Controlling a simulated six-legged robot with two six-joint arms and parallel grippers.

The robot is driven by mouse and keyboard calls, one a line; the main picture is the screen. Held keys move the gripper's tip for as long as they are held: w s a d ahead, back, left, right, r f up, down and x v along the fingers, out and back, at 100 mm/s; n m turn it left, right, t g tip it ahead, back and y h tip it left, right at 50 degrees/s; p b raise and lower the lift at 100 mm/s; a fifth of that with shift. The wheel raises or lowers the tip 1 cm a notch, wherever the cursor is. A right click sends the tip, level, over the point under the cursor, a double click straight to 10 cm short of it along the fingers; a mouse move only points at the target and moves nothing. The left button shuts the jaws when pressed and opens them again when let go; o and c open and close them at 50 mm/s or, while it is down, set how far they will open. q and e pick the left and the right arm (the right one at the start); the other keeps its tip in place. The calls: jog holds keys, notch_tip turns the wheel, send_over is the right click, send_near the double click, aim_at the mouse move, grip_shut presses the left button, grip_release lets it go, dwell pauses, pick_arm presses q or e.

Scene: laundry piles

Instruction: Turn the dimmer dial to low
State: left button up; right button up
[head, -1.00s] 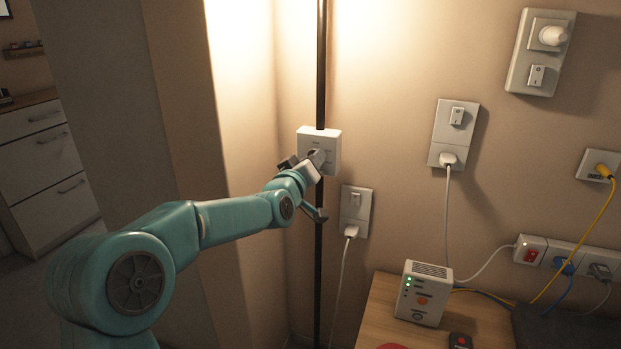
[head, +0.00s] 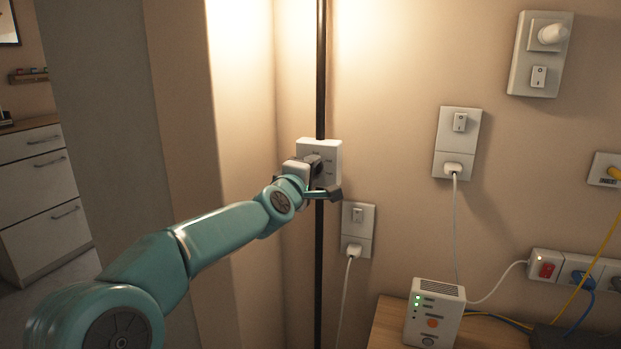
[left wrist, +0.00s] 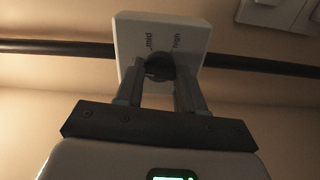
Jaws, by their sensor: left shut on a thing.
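The dimmer is a white square box (head: 332,152) on a dark vertical pole at the wall. In the left wrist view the box (left wrist: 186,31) shows the words "mid" and "high" on its face. Its round dark dial (left wrist: 158,67) sits between the two fingers of my left gripper (left wrist: 159,76), which is shut on it. In the head view my left gripper (head: 316,170) covers the dial and part of the box face. The dial's pointer and the "low" mark cannot be made out. My right gripper is not in view.
Right of the pole are a switch with a plugged socket (head: 357,230), another (head: 458,143) and a third plate (head: 540,54). A white router (head: 434,312) stands on a wooden table (head: 388,322). Cables hang along the wall. Cabinet drawers (head: 45,200) are at left.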

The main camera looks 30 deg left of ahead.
pick_arm(q)
jog(key=shift+n, duration=0.6)
jog(key=o, duration=1)
jog(key=shift+o, duration=0.2)
jog(key=v, duration=1.6)
jog(key=shift+b, duration=0.4)
jog(key=shift+s+d, duration=0.2)
jog(key=shift+s, duration=0.05)
